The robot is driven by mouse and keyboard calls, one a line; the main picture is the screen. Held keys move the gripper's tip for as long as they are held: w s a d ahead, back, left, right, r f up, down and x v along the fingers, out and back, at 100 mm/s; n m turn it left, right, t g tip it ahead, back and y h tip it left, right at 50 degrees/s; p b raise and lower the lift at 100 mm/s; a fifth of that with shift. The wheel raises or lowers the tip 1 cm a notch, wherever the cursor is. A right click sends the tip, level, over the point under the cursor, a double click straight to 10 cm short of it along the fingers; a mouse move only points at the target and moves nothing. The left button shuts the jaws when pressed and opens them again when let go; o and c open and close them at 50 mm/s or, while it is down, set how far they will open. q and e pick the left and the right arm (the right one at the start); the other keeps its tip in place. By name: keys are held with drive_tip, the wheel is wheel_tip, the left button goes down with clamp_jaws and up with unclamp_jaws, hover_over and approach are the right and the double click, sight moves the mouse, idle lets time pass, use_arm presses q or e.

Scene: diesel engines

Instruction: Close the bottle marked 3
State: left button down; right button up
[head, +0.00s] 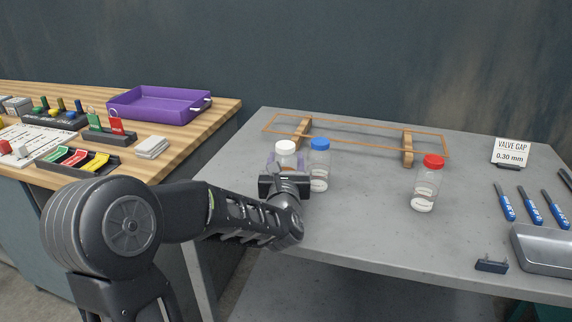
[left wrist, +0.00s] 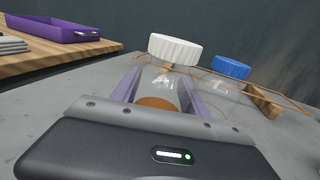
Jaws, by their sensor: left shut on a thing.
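A clear bottle with a white cap stands on the grey table; its cap (head: 285,147) shows above my left gripper (head: 285,168) in the head view. In the left wrist view the bottle (left wrist: 158,86) is between the two purple fingers of the gripper, which is shut on it. Its contents look orange-brown low down, and the white cap (left wrist: 175,49) sits at its top. A blue-capped bottle (head: 319,168) stands just right of it, and a red-capped bottle (head: 428,186) farther right. I cannot read a number on any bottle. My right gripper is out of view.
A wooden rack frame (head: 407,149) stands behind the bottles. A valve gap sign (head: 511,153), blue-handled tools (head: 530,205) and a metal tray (head: 545,250) are at the right. A purple tray (head: 158,104) sits on the wooden bench. The table between the blue and red caps is clear.

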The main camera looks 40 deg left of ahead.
use_arm(q)
drive_tip(key=shift+f, duration=0.3)
drive_tip(key=shift+f, duration=0.15)
drive_tip(key=c, duration=0.9)
unclamp_jaws()
drive_tip(key=shift+o, duration=0.2)
drive_tip(key=shift+s+d, duration=0.1)
drive_tip(key=b+v, duration=0.1)
drive_tip(key=v, duration=0.8)
drive_tip(key=shift+s+d, duration=0.1)
drive_tip(key=b+v, duration=0.1)
drive_tip(key=b, duration=0.4)
drive_tip(key=shift+s+d+f, duration=0.15)
drive_tip(key=shift+s+f, duration=0.05)
drive_tip(key=shift+s, duration=0.1)
drive_tip(key=shift+s+d+r+b, duration=0.25)
drive_tip(key=shift+s+d+b, duration=0.05)
drive_tip(key=shift+s+b, duration=0.05)
